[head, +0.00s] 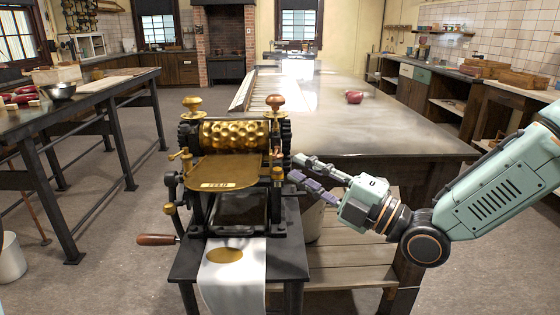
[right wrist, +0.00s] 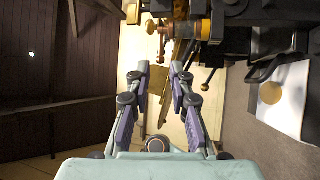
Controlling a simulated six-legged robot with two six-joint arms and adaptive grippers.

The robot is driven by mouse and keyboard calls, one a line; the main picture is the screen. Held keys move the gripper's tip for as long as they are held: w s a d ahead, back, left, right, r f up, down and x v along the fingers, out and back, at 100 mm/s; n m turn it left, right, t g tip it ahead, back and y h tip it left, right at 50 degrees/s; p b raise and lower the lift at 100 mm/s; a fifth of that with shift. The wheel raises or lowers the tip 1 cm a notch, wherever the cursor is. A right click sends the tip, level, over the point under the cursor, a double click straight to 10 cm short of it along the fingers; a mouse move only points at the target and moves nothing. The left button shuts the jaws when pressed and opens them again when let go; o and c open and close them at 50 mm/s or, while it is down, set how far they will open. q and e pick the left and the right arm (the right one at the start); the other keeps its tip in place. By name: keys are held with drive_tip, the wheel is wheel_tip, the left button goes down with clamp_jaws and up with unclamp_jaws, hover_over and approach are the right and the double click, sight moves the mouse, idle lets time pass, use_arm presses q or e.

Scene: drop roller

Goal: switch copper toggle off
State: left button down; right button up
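The drop roller machine (head: 232,165) has an embossed brass roller (head: 235,133) in a black frame and stands on a dark stand. A small copper piece on the frame's right side (head: 277,153) looks like the copper toggle; its on or off position is too small to tell. In the right wrist view, a copper lever with a round end (right wrist: 152,27) shows beyond the fingertips. My right gripper (head: 296,168) is just right of the machine, fingers pointing at it. My left gripper is out of view.
A brass tray (head: 222,172) sits before the roller. A white cloth (head: 235,285) with a brass disc (head: 225,255) hangs in front. A wooden-handled crank (head: 157,240) sticks out left. A long table (head: 400,140) is behind my right gripper. A workbench (head: 110,88) stands left.

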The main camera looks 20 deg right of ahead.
sight(276, 156)
drive_tip(key=shift+b+x, duration=0.3)
drive_tip(key=shift+x, duration=1.9)
drive_tip(key=shift+w+a, duration=0.3)
drive_tip(key=shift+w, duration=0.2)
drive_tip(key=shift+r, duration=0.1)
drive_tip(key=shift+c, duration=0.3)
clamp_jaws()
